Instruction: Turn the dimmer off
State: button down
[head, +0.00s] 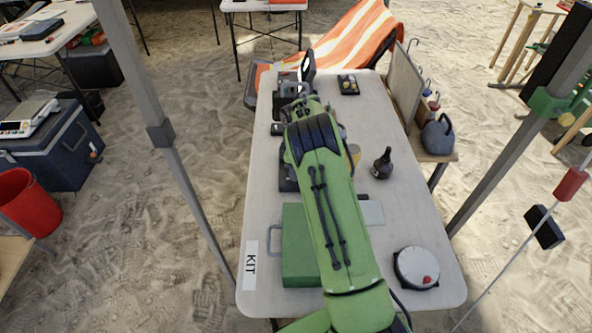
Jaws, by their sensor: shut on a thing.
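My green arm reaches over the table from the near edge to its far left end. My gripper (292,98) is there, small and partly covered by my arm, against a grey-and-black device (287,82). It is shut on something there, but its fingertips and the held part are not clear. I cannot tell for sure which thing is the dimmer, or whether it is on or off. A round white dial (412,264) with a red mark sits at the near right. A small dark box (348,84) with pale knobs sits at the far end.
A dark bottle (382,164) stands right of my arm. The table (410,205) is bare around the bottle. Canopy poles (165,135) flank the table.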

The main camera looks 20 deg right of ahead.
jog(key=n, duration=0.4)
jog(key=shift+n+b, duration=0.3)
jog(key=shift+b, duration=0.05)
jog(key=shift+n+b, duration=0.4)
jog(key=shift+n, duration=1.6)
jog(key=c, duration=0.9)
grip_release()
jog(key=shift+o, duration=0.2)
notch_tip(320, 180, up, 16)
jog(key=p, duration=0.5)
jog(key=shift+f, duration=0.15)
